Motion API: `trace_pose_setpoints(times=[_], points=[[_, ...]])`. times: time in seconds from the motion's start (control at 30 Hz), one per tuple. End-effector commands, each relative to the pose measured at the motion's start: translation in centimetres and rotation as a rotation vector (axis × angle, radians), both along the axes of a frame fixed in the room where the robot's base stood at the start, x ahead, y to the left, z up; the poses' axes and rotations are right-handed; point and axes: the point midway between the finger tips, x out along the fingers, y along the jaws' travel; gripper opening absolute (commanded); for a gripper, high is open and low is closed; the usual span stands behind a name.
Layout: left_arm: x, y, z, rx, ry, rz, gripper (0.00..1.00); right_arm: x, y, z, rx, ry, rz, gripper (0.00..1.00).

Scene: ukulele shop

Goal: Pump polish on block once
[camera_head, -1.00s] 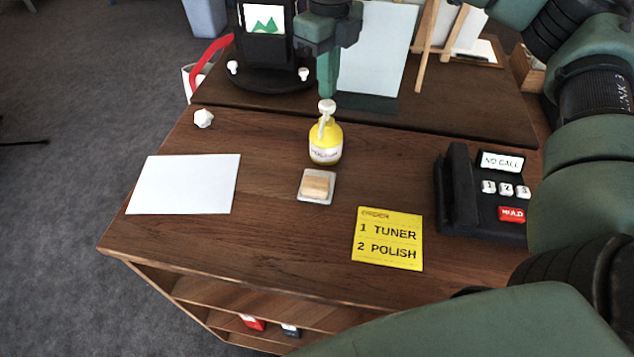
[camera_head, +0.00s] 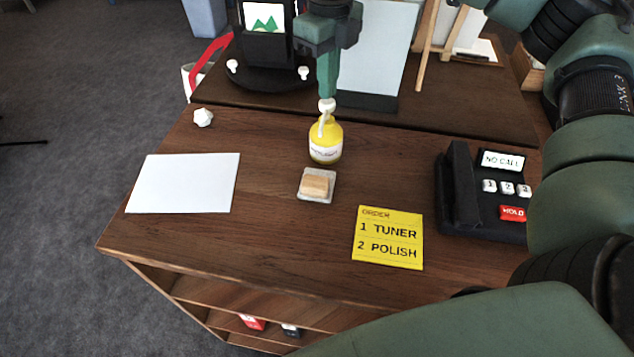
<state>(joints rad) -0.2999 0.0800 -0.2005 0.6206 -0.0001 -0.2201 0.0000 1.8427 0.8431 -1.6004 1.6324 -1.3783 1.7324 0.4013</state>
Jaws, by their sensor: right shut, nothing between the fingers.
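The yellow polish bottle (camera_head: 325,142) with a white pump head stands upright on the wooden counter (camera_head: 270,235). The wooden block (camera_head: 315,186) sits on a small grey pad just in front of the bottle. My right gripper (camera_head: 327,94) points down right above the bottle, shut and empty, with its tips at the top of the white pump head. I cannot tell whether they press on it. My left gripper does not show.
A yellow order note (camera_head: 388,238) lies to the right of the block, and a black phone (camera_head: 485,195) beyond it. A white sheet (camera_head: 184,183) and a white knob-like piece (camera_head: 203,117) are on the left. A black stand with a picture (camera_head: 264,18) is at the back.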

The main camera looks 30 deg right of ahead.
Motion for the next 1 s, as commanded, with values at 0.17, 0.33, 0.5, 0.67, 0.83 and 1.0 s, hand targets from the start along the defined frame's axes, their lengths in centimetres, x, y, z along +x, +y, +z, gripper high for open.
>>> trace_pose_setpoints(times=[0.17,0.33,0.5,0.67,0.83,1.0], points=[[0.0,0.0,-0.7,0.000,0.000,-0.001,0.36,0.0,0.0,-0.8,0.000,0.000,0.000,0.00],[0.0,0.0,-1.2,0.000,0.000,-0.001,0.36,0.0,0.0,-1.4,0.000,0.000,0.000,0.00],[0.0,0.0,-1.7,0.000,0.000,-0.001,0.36,0.0,0.0,-2.0,0.001,0.000,0.000,0.00],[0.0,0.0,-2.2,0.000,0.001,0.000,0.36,-0.1,0.0,-2.7,0.000,0.002,0.000,0.00],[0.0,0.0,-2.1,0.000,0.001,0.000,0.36,-0.1,0.0,-2.7,-0.001,0.004,0.000,0.00],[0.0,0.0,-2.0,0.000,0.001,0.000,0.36,-0.1,0.0,-2.6,0.000,0.005,0.001,0.00]])
